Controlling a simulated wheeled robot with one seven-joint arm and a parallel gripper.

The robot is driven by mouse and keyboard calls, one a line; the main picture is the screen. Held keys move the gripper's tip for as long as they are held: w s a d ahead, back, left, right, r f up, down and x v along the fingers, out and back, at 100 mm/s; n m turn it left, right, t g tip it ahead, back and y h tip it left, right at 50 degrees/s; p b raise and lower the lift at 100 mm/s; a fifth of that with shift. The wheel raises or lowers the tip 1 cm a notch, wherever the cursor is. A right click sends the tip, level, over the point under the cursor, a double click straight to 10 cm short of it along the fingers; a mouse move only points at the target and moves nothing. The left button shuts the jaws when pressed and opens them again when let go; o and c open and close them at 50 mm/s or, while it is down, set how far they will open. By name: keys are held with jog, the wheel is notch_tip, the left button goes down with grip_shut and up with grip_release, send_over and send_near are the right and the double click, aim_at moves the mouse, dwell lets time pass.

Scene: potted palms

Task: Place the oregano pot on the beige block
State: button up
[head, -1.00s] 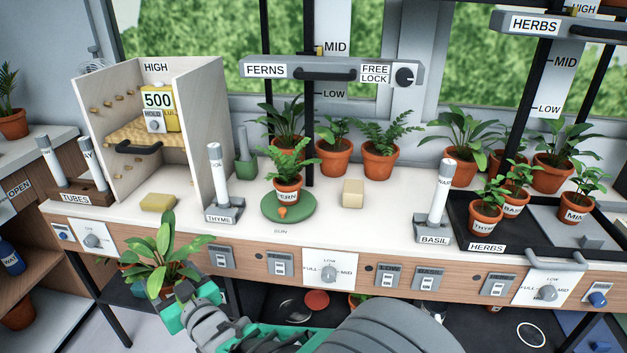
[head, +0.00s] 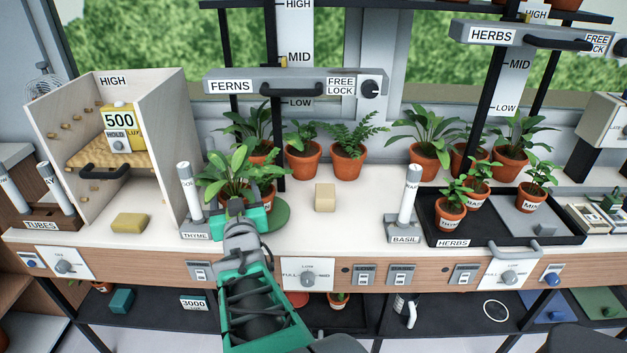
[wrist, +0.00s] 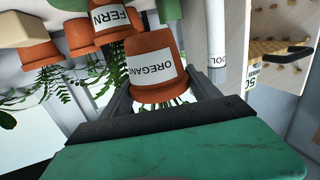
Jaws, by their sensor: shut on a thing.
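My gripper (head: 240,218) is shut on the oregano pot, holding it up over the front left part of the white bench. In the wrist view, the terracotta oregano pot (wrist: 148,45), labelled OREGANO, sits between the fingers (wrist: 158,92) and appears upside down. In the head view, its broad green leaves (head: 232,170) show, and the gripper hides most of the pot. The beige block (head: 325,197) stands on the bench to the right of my gripper, with its top bare.
The fern pot (wrist: 107,20) is close behind the held pot, by the green disc (head: 278,214). The thyme tube stand (head: 190,190) is just left. The ferns bar (head: 300,85) hangs above. A yellow sponge-like block (head: 131,222) lies further left.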

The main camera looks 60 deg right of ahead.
jog(key=s+d+r+m+g+h+p, duration=0.2)
jog(key=s+d+r+m+g, duration=0.15)
jog(key=s+d, duration=0.45)
jog(key=s+d+r+m+g+h+p, duration=0.1)
jog(key=s+d+r+m+g+h, duration=0.25)
jog(key=s, duration=0.75)
jog(key=n+y, duration=0.1)
send_over(325, 190)
jog(key=shift+g, duration=0.3)
notch_tip(325, 190, down, 8)
jog(key=shift+s+f, duration=0.1)
notch_tip(325, 190, down, 3)
jog(key=shift+r, duration=0.1)
